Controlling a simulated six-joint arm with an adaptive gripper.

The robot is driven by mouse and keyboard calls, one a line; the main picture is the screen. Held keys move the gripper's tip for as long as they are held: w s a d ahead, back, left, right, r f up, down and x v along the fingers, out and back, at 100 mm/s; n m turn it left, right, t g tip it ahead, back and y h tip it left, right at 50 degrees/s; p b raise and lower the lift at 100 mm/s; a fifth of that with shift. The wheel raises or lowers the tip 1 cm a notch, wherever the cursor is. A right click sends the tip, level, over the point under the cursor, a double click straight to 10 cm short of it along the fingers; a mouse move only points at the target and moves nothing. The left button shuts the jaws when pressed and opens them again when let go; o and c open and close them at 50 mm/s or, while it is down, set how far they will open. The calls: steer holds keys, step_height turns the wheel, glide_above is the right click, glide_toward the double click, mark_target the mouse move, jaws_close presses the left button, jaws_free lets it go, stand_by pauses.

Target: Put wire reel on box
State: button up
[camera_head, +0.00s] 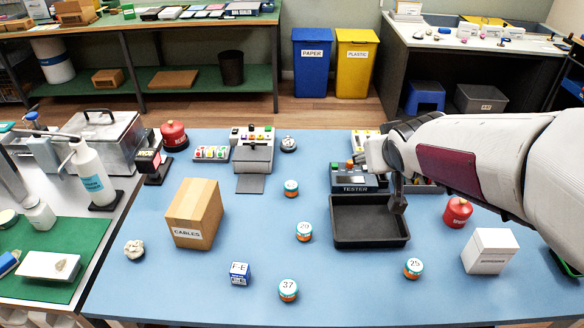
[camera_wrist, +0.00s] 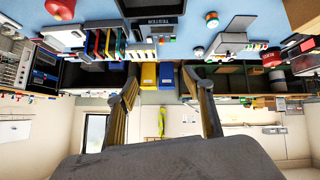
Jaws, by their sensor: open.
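No object is plainly a wire reel; a small dark-and-pale round object (camera_head: 288,144) stands at the back of the blue table, too small to identify. A brown box (camera_head: 195,213) marked CABLES stands at the left, closed on top. A white box (camera_head: 490,251) stands at the front right.
Several round numbered teal-and-orange containers, including one marked 37 (camera_head: 288,290), stand around the table. A red canister (camera_head: 457,212) is right of the tray. A tester (camera_head: 355,179) stands behind it.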

steer(key=w+a+f+n+y, duration=0.1)
steer(key=w+a+f, duration=0.2)
steer(key=w, duration=0.4)
steer(key=n+t+y, duration=0.1)
steer(key=n+y, duration=0.3)
steer(key=y, duration=0.3)
glide_above(291, 189)
steer(key=d, duration=0.1)
step_height(291, 189, down, 18)
steer(key=shift+s+d+r, duration=0.1)
steer(key=shift+s+d, duration=0.1)
steer(key=shift+f, duration=1.75)
steer(key=shift+f, duration=0.1)
